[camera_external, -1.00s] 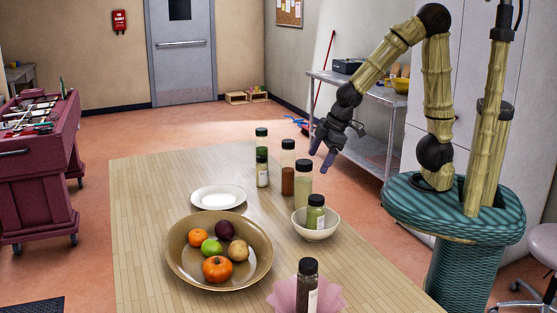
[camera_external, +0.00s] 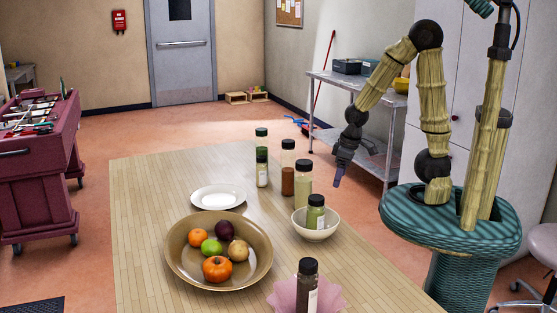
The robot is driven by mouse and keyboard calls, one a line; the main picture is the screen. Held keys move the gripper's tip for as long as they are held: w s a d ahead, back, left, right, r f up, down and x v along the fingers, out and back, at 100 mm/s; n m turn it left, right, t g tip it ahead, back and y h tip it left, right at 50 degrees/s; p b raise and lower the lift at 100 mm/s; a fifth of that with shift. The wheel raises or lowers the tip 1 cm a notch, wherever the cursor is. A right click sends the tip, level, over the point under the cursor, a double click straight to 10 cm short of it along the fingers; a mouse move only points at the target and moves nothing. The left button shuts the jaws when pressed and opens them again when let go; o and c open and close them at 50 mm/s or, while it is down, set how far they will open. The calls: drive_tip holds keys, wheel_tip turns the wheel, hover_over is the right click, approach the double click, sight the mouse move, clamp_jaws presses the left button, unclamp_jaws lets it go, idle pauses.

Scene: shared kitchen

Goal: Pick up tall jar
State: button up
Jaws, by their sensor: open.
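Several dark-lidded jars stand on the wooden table. A jar with brown contents (camera_external: 288,176) looks tall and stands upright near the table's right edge. A pale green jar (camera_external: 303,182) stands just in front of it. A green jar with a white label (camera_external: 262,170) is to its left, with another dark green jar (camera_external: 261,142) behind. A shorter green jar (camera_external: 316,216) stands in a cream bowl, and a dark jar (camera_external: 307,288) stands in a pink fluted dish. I cannot tell which is the tall jar. My gripper (camera_external: 338,181) is open, empty, pointing down, right of the jars.
A white plate (camera_external: 218,197) and a large brown bowl (camera_external: 180,262) of fruit lie left of the jars. The cream bowl (camera_external: 304,235) and pink dish (camera_external: 334,298) are along the right side. The table's left part is clear. A metal shelf (camera_external: 330,79) stands behind my arm.

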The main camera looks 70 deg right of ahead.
sight(303, 186)
drive_tip(key=s+a+f+n+g+p, duration=0.3)
drive_tip(key=f+g+p, duration=0.1)
drive_tip(key=f+p, duration=0.35)
drive_tip(key=w+d+f+n+t+h+p, duration=0.1)
drive_tip(key=d+f+n+t+h+p, duration=0.45)
drive_tip(key=n, duration=0.45)
drive_tip(key=w+a+r+n+t+y+p, duration=0.3)
drive_tip(key=a+r+n+t, duration=0.2)
drive_tip(key=n, duration=0.6)
drive_tip(key=w+a+r+n+t+y+p, duration=0.3)
drive_tip(key=a+r+n+t, duration=0.2)
drive_tip(key=r+n+t, duration=0.4)
drive_tip(key=n, duration=0.3)
drive_tip(key=shift+w+a+r, duration=0.2)
drive_tip(key=shift+a+r, duration=0.05)
drive_tip(key=shift+w+p, duration=0.7)
drive_tip(key=shift+w, duration=0.55)
